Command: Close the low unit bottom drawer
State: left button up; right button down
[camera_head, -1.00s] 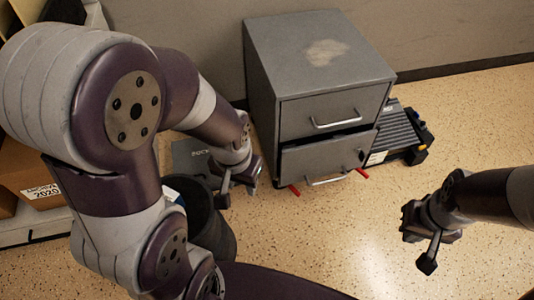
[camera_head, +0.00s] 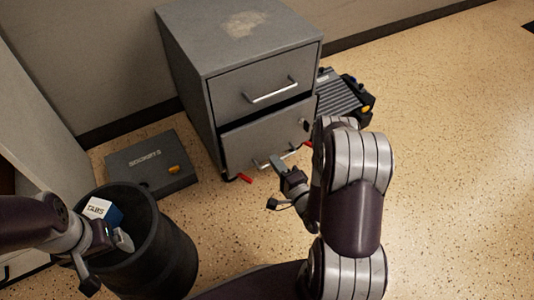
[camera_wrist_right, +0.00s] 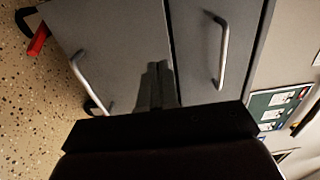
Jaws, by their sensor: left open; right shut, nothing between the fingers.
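The grey low unit (camera_head: 238,70) stands against the wall. Its bottom drawer (camera_head: 262,135) sticks out slightly, with a dark gap above its front. The bottom drawer's bar handle (camera_head: 272,160) is partly hidden by my right gripper (camera_head: 284,170). That gripper is shut and empty, close in front of the drawer's front. In the right wrist view the bottom drawer's front (camera_wrist_right: 115,45) fills the left middle, with a gripper shadow on it; I cannot tell whether they touch. My left gripper (camera_head: 102,258) is open over the dark bin, away from the unit.
The top drawer (camera_head: 262,85) looks shut. Red-tipped feet (camera_head: 243,178) show at the unit's base. A black bin (camera_head: 165,255) holding a labelled box (camera_head: 101,210) stands front left. A flat dark box (camera_head: 150,165) lies left of the unit, a black ribbed case (camera_head: 342,95) right. Floor at right is clear.

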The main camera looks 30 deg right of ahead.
aim_at(251, 129)
jog(key=w+b, duration=0.2)
jog(key=w, duration=0.1)
jog(key=w+b, duration=0.2)
jog(key=w, duration=0.2)
jog(key=w+a+b, duration=0.1)
jog(key=w, duration=0.3)
jog(key=shift+w+f+b, duration=0.15)
jog(key=shift+w+b, duration=0.1)
jog(key=shift+b, duration=0.15)
jog(key=shift+w+r, duration=0.2)
jog(key=shift+w, duration=0.3)
